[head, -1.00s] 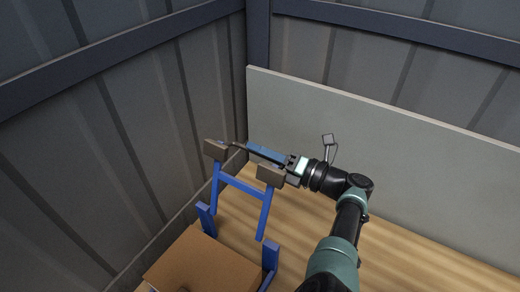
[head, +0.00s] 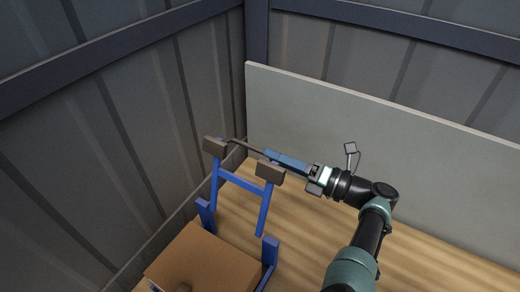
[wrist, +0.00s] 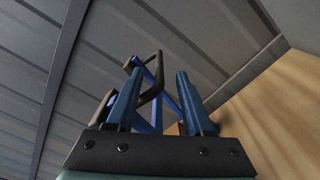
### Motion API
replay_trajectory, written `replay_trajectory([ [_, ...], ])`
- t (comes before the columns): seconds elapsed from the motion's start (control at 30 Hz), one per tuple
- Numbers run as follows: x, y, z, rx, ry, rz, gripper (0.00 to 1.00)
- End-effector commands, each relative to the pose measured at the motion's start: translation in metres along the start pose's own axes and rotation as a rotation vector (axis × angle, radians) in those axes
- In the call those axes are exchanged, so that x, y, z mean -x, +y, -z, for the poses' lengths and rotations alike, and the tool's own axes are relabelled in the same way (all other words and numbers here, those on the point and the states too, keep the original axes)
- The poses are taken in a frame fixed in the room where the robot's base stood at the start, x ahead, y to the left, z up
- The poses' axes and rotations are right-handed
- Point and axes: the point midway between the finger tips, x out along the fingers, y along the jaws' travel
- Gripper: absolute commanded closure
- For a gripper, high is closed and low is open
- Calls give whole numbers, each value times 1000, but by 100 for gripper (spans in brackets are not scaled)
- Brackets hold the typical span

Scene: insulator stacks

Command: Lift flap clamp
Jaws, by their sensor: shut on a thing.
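A dark bent bar, which I take for the flap clamp (head: 246,147), spans from the left block to my fingertips in the head view. In the wrist view the bar (wrist: 158,68) bends across the space by the left finger. My gripper (head: 268,154) has blue fingers and lies just above and beside the right block. In the wrist view my gripper (wrist: 158,74) shows its two fingers with a gap between them, shut on the bar, though the exact contact is hard to see. The blue stand (head: 240,184) carries a brownish left block (head: 214,146) and right block (head: 269,172).
A brown box-like surface (head: 205,262) lies at the front of the stand. A pale panel (head: 380,140) leans along the back, and grey ribbed walls (head: 110,130) close the corner.

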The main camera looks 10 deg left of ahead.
Motion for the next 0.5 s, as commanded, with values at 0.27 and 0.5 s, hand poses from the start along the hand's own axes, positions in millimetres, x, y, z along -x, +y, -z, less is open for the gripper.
replay_trajectory([
  [0.27,57,-4,3,-4,-1,6,55],
  [0.5,72,-1,1,-1,0,2,55],
])
